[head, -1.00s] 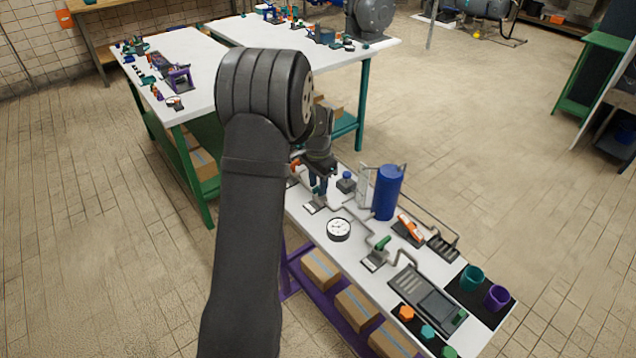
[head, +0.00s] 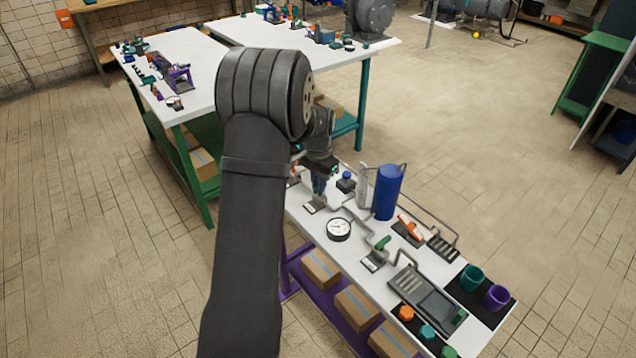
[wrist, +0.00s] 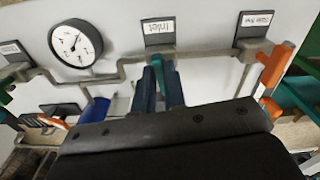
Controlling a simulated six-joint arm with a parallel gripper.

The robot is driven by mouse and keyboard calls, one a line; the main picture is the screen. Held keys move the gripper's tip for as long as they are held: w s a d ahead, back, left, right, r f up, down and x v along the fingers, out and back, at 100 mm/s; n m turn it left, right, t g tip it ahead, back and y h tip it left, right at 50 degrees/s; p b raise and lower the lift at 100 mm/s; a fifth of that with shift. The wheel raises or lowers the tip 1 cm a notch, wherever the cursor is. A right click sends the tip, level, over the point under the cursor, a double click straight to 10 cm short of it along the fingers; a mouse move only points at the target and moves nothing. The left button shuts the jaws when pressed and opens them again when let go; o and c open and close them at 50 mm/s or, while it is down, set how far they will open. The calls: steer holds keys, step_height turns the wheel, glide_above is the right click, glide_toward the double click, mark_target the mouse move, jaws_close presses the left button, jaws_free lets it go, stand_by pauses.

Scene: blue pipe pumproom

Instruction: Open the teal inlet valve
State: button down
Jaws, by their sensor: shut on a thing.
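My gripper (wrist: 160,84) is shut on the teal inlet valve handle (wrist: 170,78) in the wrist view, just below the pipe and the plate marked Inlet (wrist: 160,31). The handle shows between the two blue fingers and points away from the pipe toward my wrist. In the head view my gripper (head: 319,188) is over the left part of the white bench (head: 338,265); my arm and wrist hide most of the valve there.
A gauge (wrist: 76,43) is left of the Inlet plate. An orange-handled valve (wrist: 273,70) stands close on the right. A blue tank (head: 387,192), a green-handled valve (head: 382,243) and pipes crowd the bench. The floor around is clear.

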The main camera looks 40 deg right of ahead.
steer(key=n, duration=0.4)
steer(key=shift+s+n, duration=0.15)
steer(key=shift+n, duration=0.15)
steer(key=n, duration=0.3)
steer(key=shift+d+n, duration=0.15)
steer(key=shift+n, duration=0.15)
steer(key=n, duration=0.4)
steer(key=shift+s+d, duration=0.1)
steer(key=shift+s, duration=0.05)
steer(key=shift+d+n, duration=0.15)
steer(key=shift+n, duration=1.95)
steer(key=shift+r, duration=0.1)
steer(key=c, duration=1.5)
jaws_free()
